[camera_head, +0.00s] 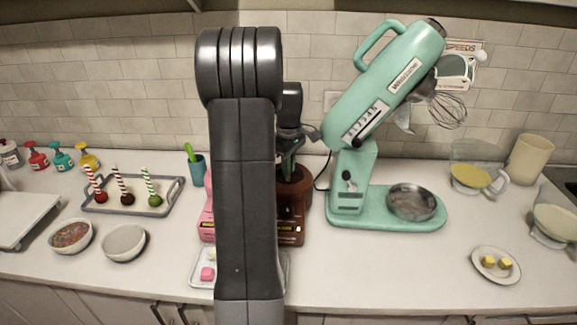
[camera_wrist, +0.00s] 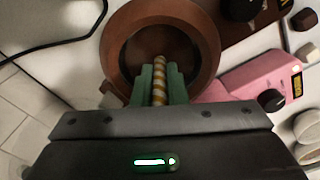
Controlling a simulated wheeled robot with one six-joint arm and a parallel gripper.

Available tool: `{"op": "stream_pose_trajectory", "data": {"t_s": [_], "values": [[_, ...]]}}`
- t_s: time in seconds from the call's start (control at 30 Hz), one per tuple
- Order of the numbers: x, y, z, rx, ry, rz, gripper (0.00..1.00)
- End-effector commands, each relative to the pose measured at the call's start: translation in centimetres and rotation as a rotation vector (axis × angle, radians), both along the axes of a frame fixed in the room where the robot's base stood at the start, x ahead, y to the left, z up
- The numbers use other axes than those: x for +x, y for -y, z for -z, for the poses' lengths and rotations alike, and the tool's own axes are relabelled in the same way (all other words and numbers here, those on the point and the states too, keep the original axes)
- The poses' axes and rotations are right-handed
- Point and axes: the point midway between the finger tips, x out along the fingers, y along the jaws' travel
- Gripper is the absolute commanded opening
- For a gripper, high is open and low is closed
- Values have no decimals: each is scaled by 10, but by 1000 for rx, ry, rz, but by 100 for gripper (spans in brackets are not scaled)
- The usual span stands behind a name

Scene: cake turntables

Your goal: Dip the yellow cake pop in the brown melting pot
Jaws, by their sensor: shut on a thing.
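The brown melting pot (camera_head: 296,187) stands on the counter just right of my arm, which hides part of it. In the wrist view the pot's round bowl (camera_wrist: 205,60) opens below my gripper. My gripper (camera_wrist: 160,72), with green fingers, is shut on the yellow-and-white striped stick (camera_wrist: 159,88) of the yellow cake pop. The stick points into the bowl. The cake pop's head cannot be made out. In the head view my gripper (camera_head: 288,164) is low over the pot, partly hidden by my arm.
A pink melting pot (camera_wrist: 262,82) stands close beside the brown one. A grey tray (camera_head: 172,197) holds red, brown and green cake pops at the left. A mint stand mixer (camera_head: 350,190) stands close on the right. Two bowls sit at the front left.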

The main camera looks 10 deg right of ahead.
Motion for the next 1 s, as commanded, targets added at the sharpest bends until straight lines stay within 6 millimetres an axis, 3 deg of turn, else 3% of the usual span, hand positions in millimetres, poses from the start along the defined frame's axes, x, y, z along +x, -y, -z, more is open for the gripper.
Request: {"op": "stream_pose_trajectory", "data": {"t_s": [1.0], "values": [[0, 0, -42, 0, 1, 0, 0]]}}
